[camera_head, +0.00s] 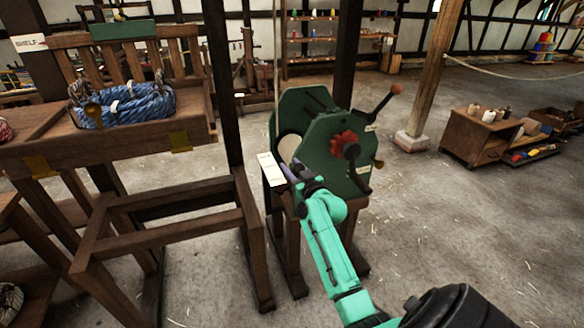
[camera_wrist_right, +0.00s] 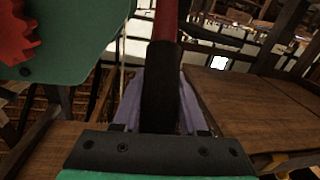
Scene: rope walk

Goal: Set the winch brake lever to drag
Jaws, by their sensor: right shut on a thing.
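The winch (camera_head: 318,122) is a green housing on a wooden stand in the middle of the head view. My right gripper (camera_head: 297,170) is at the winch's near left side, beside a pale label card. In the right wrist view my right gripper (camera_wrist_right: 160,100) is shut, its purple fingers on either side of a dark upright bar with a red upper part, which looks like the brake lever (camera_wrist_right: 163,62). In the head view my gripper and arm hide this lever. The lever's setting cannot be read. My left gripper is not in view.
A crank with a red-brown knob (camera_head: 397,88) sticks out at the winch's right, above a red toothed wheel (camera_head: 346,143). A wooden frame (camera_head: 170,230) stands close on the left, below a rack holding blue rope (camera_head: 130,105).

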